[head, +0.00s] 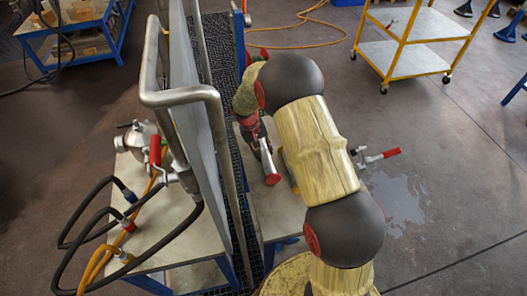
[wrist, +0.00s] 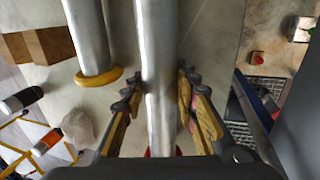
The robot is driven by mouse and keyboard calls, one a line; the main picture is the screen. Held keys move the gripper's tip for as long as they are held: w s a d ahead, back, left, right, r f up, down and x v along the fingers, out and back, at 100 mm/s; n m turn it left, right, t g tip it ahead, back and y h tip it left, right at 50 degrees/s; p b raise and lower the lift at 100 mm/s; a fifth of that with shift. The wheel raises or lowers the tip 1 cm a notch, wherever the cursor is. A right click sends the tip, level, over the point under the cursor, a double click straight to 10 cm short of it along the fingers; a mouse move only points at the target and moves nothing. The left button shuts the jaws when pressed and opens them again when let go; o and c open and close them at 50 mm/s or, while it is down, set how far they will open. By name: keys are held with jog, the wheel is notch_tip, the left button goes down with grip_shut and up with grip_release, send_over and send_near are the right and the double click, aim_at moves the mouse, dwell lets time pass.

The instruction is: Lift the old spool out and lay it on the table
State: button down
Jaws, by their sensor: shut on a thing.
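In the wrist view my gripper (wrist: 158,118) has its yellow-padded fingers on both sides of a smooth grey metal tube (wrist: 158,60), which I take to be the old spool. The tube runs from the top of the view down between the fingers, with a bit of red at its lower end. Its other end is out of view. In the head view my arm covers much of the work area, and I cannot make out the fingers or the spool clearly there.
A second grey pipe (wrist: 88,35) with a yellow ring stands left of the held tube. Wooden blocks (wrist: 38,46) lie beyond it. In the head view a grey panel (head: 192,110) with bent metal rails stands left of my arm. A red-handled clamp (head: 380,156) sits to the right.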

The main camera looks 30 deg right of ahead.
jog(key=shift+f+b, duration=0.3)
jog(key=shift+f, duration=0.05)
dwell(0.6)
jog(key=c, duration=1.3)
grip_release()
jog(key=shift+f, duration=0.15)
jog(key=shift+s, duration=0.1)
jog(key=v, duration=1.2)
jog(key=s+a+n+y, duration=0.1)
jog(key=s+a, duration=0.1)
jog(key=s, duration=0.4)
jog(key=s+a+r+t+y, duration=0.1)
jog(key=s+a+r+t, duration=0.2)
jog(key=s+r, duration=0.8)
jog(key=s+a+r+n+t+y, duration=0.1)
jog(key=s+a+r+t, duration=0.2)
jog(key=s+r, duration=0.7)
jog(key=s+a, duration=0.1)
jog(key=s, duration=0.2)
jog(key=shift+s+r, duration=0.35)
